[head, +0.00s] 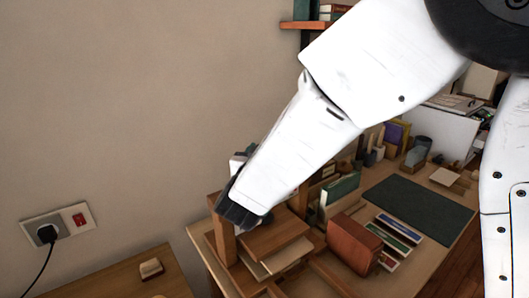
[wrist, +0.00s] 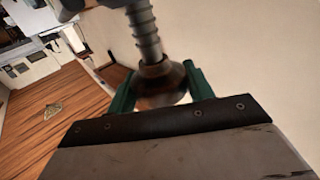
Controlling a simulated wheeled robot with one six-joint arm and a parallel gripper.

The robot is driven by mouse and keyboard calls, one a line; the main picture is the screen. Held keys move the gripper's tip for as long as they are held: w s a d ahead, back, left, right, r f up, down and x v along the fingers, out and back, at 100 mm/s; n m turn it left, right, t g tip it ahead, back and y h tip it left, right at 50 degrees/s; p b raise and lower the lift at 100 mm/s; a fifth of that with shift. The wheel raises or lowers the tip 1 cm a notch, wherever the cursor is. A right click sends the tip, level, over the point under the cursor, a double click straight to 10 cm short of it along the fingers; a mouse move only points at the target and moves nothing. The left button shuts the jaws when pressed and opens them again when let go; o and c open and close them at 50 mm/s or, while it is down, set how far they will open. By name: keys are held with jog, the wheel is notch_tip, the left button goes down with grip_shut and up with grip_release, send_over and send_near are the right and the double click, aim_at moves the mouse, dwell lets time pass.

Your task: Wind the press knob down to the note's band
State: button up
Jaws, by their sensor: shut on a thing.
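The wooden press (head: 223,235) stands on the desk, with a brown board (head: 275,235) in its frame. My gripper (head: 243,206) is at the top of the press in the head view, and my arm hides the knob there. In the wrist view my gripper (wrist: 160,88) has its two green fingers on either side of the round brown knob (wrist: 161,72), shut on it. A grey threaded screw (wrist: 147,35) runs from the knob toward the top of that view. I cannot make out a note or its band in either view.
A reddish-brown box (head: 353,243), several books (head: 398,228) and a dark green mat (head: 420,208) lie right of the press. A lower wooden surface (head: 110,277) with a small block (head: 151,268) is at left. A wall socket (head: 58,225) has a plugged cable.

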jog(key=shift+r+m+g+h, duration=0.2)
jog(key=shift+m+g+h, duration=0.1)
jog(key=shift+m+h, duration=0.5)
jog(key=shift+h, duration=0.4)
jog(key=o, duration=1)
jog(key=shift+f, duration=0.1)
jog(key=shift+c, duration=0.2)
jog(key=shift+s, duration=0.1)
jog(key=v, duration=0.7)
jog(key=shift+s+a, duration=0.2)
